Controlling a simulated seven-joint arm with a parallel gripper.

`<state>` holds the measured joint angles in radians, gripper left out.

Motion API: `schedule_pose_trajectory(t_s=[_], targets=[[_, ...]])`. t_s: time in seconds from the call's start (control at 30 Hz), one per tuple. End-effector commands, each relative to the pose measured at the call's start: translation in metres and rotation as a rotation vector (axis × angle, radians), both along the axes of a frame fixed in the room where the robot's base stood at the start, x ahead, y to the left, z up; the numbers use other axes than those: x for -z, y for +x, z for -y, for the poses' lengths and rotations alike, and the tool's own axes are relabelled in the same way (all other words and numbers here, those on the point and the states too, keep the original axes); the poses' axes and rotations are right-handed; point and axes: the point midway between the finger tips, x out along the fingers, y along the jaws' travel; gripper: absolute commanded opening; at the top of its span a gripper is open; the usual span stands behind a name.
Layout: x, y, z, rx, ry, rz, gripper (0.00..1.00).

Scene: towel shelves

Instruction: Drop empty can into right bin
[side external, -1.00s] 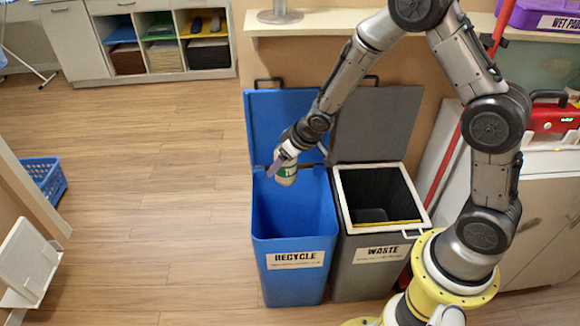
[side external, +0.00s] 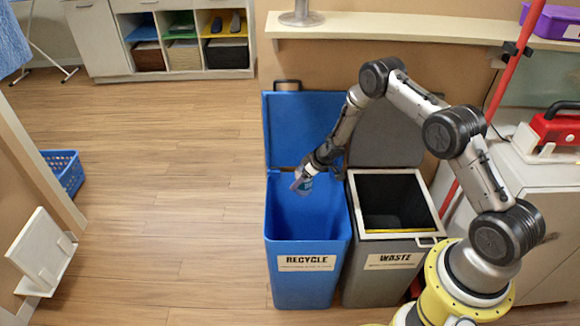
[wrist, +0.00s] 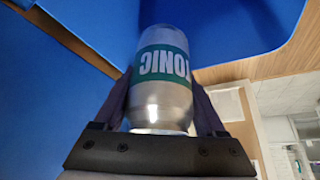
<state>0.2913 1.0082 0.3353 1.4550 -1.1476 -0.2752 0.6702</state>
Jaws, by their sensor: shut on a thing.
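My gripper (side external: 302,184) is shut on the can, and its fingers (wrist: 165,110) lie on either side of it in the wrist view. The can (wrist: 162,90) is silver with a green band reading "TONIC". In the side external view the can is small and largely hidden by the gripper. My gripper is over the back part of the open blue bin (side external: 303,235), labelled RECYCLE. The open grey bin (side external: 385,275), labelled WASTE and with a white rim, stands directly to its right. Both bin lids are raised at the back.
A wall shelf (side external: 400,30) runs behind and above the raised lids. A red pole (side external: 512,62) and a white cabinet (side external: 545,185) stand right of the bins. The wooden floor left of the bins is clear, with a blue basket (side external: 64,172) farther left.

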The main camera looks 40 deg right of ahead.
Motion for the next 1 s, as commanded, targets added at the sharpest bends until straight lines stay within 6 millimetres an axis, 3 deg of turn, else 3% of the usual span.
schedule_pose_trajectory(t_s=[0.23,0.8,1.0], targets=[[0.025,-0.017,0.011,0.030,0.000,0.001,0.22],[0.076,-0.018,0.013,0.034,0.000,0.001,0.22],[0.085,-0.018,0.014,0.035,0.000,0.002,0.22]])
